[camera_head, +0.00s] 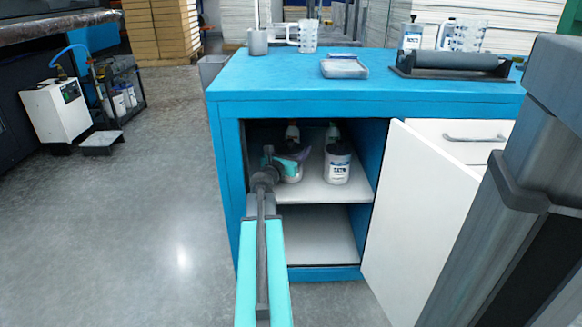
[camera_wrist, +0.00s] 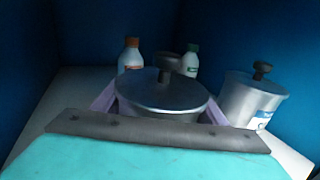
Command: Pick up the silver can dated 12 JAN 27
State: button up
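A silver can (camera_wrist: 160,92) with a flat lid and dark knob stands between the purple fingers of my gripper (camera_wrist: 160,104) in the wrist view. One finger is on each side; I cannot tell whether they press on it. In the head view my gripper (camera_head: 285,158) is inside the open cabinet, over the upper shelf, and mostly hides this can (camera_head: 292,176). A second silver can (camera_wrist: 250,100) with a dark knob and a white-blue label stands to the right; it also shows in the head view (camera_head: 338,165). No date is readable on either can.
Two bottles stand behind the cans, one orange-capped (camera_wrist: 131,57) and one green-capped (camera_wrist: 192,62). The blue cabinet's side walls are close on both sides. The white door (camera_head: 415,215) is open to the right. The lower shelf (camera_head: 320,235) looks empty.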

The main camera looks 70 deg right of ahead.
jog(key=c, duration=1)
jog(key=shift+r, duration=0.2)
